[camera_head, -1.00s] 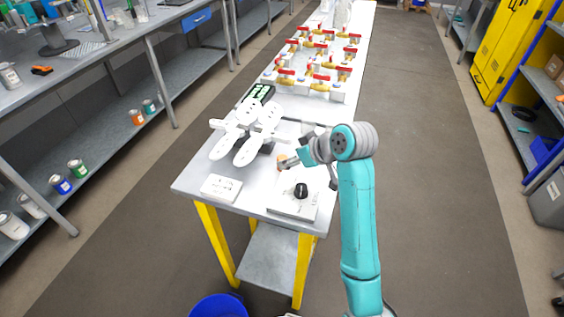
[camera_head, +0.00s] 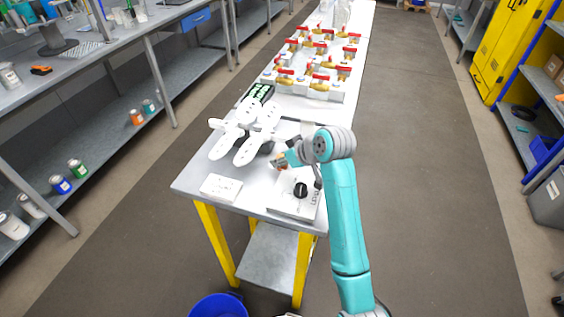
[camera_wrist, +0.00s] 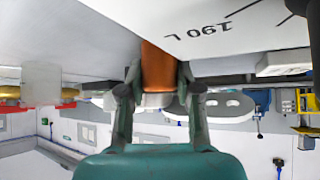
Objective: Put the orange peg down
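My gripper (camera_head: 279,162) is low over the near end of the white workbench (camera_head: 196,176), right of two white paddle-shaped parts (camera_head: 246,146). In the wrist view my gripper (camera_wrist: 158,82) has its two fingers closed on either side of the orange peg (camera_wrist: 157,66). In the wrist view the peg's far end reaches beside a white plate marked "190 L" (camera_wrist: 215,22). I cannot tell whether the peg touches the surface.
A white panel with a black knob (camera_head: 300,190) lies just in front of my gripper. Brass valves with red handles (camera_head: 318,82) stand farther back.

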